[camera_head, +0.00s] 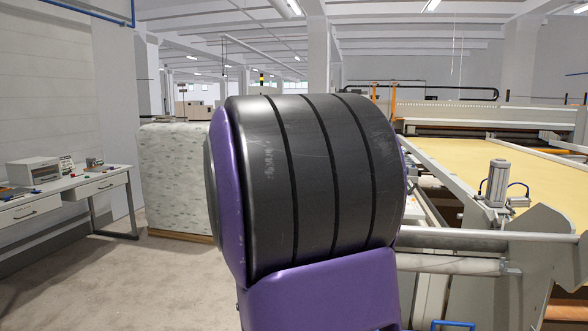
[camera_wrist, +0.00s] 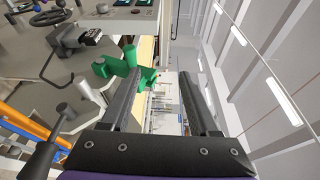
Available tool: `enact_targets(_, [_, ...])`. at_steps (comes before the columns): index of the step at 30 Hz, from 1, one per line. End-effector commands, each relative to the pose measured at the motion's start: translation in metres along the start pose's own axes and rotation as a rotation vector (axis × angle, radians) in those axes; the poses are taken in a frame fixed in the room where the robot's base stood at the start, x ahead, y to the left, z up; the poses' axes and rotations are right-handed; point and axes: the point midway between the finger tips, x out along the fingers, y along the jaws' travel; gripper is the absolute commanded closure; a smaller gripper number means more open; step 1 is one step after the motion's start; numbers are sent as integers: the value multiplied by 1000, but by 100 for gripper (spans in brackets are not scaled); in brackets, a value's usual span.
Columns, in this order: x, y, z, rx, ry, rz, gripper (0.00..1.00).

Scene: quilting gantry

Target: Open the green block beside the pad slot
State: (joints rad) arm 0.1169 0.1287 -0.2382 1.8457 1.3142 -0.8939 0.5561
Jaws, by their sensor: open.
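A green block (camera_wrist: 114,64) shows in the wrist view, with a rounded, upright-looking part and a wider end. It is just past the tip of the left finger of my gripper (camera_wrist: 160,74), which partly overlaps it. My gripper is open, with two long dark fingers apart and nothing clearly held between them. I cannot tell whether the finger touches the block. I cannot make out the pad slot for sure. The head view does not show the block or my gripper; my own purple and black arm link fills its middle.
In the wrist view, a dark handwheel (camera_wrist: 52,17), a grey panel and orange bars lie at the left. In the head view, a machine with a yellow bed (camera_head: 470,165) stands right, a wrapped stack (camera_head: 175,170) behind, and a desk (camera_head: 70,190) left. Floor at left is clear.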

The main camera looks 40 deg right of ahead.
Motion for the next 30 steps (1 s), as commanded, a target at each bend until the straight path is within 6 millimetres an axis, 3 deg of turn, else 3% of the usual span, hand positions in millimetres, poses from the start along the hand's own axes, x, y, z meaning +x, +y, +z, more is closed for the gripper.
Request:
enact_targets(8, [-13, -6, 1, 1, 0, 0, 38])
enact_targets(30, [-11, -6, 0, 0, -1, 1, 38])
